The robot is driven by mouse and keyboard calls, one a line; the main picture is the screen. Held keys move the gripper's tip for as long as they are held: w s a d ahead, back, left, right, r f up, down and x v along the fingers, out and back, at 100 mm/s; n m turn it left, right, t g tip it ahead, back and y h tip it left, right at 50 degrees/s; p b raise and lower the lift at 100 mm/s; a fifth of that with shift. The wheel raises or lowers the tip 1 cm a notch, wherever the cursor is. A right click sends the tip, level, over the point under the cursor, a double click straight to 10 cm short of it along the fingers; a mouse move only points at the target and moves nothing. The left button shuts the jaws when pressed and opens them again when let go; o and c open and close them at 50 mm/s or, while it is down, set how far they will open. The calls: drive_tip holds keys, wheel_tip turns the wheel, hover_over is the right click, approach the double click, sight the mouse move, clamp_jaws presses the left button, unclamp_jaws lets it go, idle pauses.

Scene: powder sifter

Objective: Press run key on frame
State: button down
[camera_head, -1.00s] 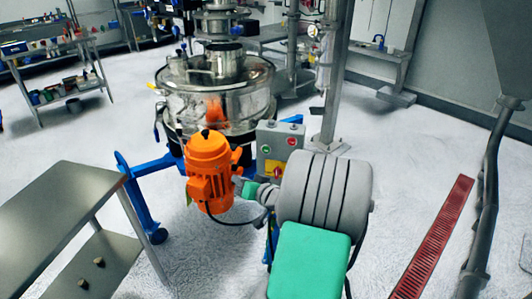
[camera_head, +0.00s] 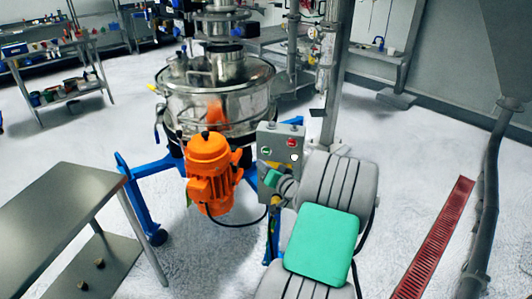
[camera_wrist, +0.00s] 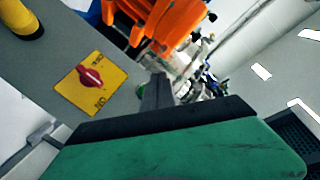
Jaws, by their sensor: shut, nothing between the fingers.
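The grey control box (camera_head: 284,134) stands on the sifter's frame, right of the orange motor. In the head view its face shows a green key (camera_head: 265,151) at left, a red key (camera_head: 291,142) at right and a pale key (camera_head: 295,157) below the red one. A red rotary switch on a yellow plate (camera_wrist: 92,84) shows clearly in the wrist view. My gripper (camera_head: 272,176) is in front of the box's lower part, below the green key, partly covering the face. In the wrist view its dark fingers (camera_wrist: 157,90) are together and empty. Contact with the box cannot be told.
The orange motor (camera_head: 208,170) is close left of the box. The steel sifter (camera_head: 215,95) on blue legs stands behind. A steel table (camera_head: 60,205) is at left. A black cable loops below the motor. Open floor lies right, with a red floor grate (camera_head: 435,235).

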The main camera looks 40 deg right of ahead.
sight(266, 151)
drive_tip(key=shift+w+d+b, duration=0.3)
drive_tip(key=shift+w+d, duration=0.25)
drive_tip(key=shift+d, duration=0.25)
drive_tip(key=shift+w+d+b, duration=0.25)
drive_tip(key=shift+w+d, duration=0.25)
drive_tip(key=shift+d, duration=0.25)
idle(0.8)
drive_tip(key=shift+w+d+b, duration=0.25)
drive_tip(key=shift+d+b, duration=0.1)
drive_tip(key=shift+b, duration=0.05)
drive_tip(key=shift+w+d+b, duration=0.2)
drive_tip(key=shift+d+b, duration=0.1)
drive_tip(key=shift+d, duration=0.05)
idle(0.7)
drive_tip(key=shift+a, duration=0.1)
drive_tip(key=shift+s+a, duration=0.45)
drive_tip(key=shift+a, duration=0.15)
